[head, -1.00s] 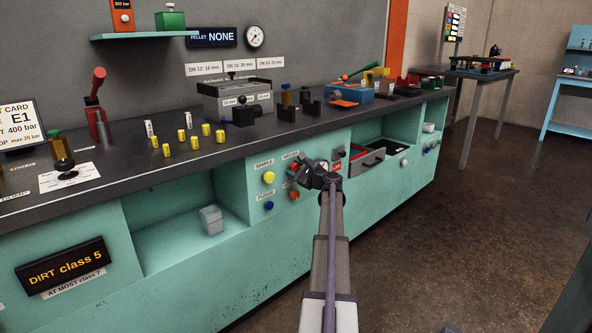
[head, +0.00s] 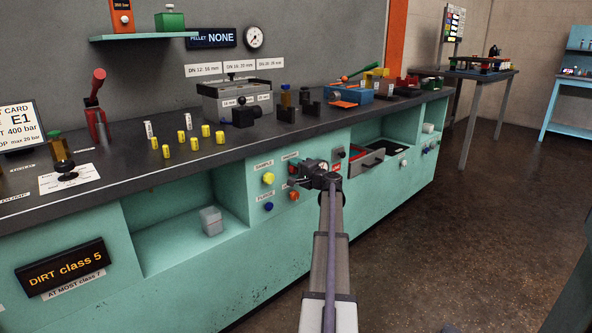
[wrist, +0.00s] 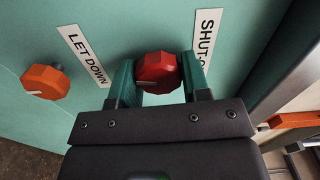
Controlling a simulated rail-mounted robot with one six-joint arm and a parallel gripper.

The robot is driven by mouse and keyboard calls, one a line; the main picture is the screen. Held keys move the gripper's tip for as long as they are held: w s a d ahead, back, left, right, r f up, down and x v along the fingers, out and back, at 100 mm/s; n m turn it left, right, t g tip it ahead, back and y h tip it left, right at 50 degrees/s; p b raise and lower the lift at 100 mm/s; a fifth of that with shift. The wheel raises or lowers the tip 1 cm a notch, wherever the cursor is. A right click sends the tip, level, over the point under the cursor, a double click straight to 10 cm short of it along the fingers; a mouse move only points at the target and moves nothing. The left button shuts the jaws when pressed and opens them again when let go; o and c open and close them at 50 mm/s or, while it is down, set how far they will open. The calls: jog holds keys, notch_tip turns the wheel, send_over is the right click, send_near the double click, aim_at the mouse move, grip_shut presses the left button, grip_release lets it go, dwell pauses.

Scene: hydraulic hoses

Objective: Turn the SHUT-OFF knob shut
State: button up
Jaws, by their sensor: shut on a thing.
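The red SHUT-OFF knob (wrist: 157,73) sits on the teal panel, beside its white SHUT-OFF label (wrist: 206,40), which is partly hidden by a finger. My gripper (wrist: 158,82) has one finger on each side of the knob and is shut on it. In the head view my gripper (head: 304,172) is at the panel front, and only a bit of the red knob (head: 292,169) shows beside it.
The orange LET DOWN knob (wrist: 45,82) is close by on the panel. A yellow knob (head: 268,179) and a blue knob (head: 268,206) are to the left. An open drawer (head: 367,159) is to the right. The floor in front is clear.

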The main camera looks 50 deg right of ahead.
jog(key=shift+n, duration=1)
jog(key=o, duration=0.9)
jog(key=shift+o, duration=0.2)
jog(key=s+a, duration=0.1)
jog(key=s, duration=0.9)
jog(key=shift+s+a, duration=0.35)
jog(key=shift+a, duration=0.05)
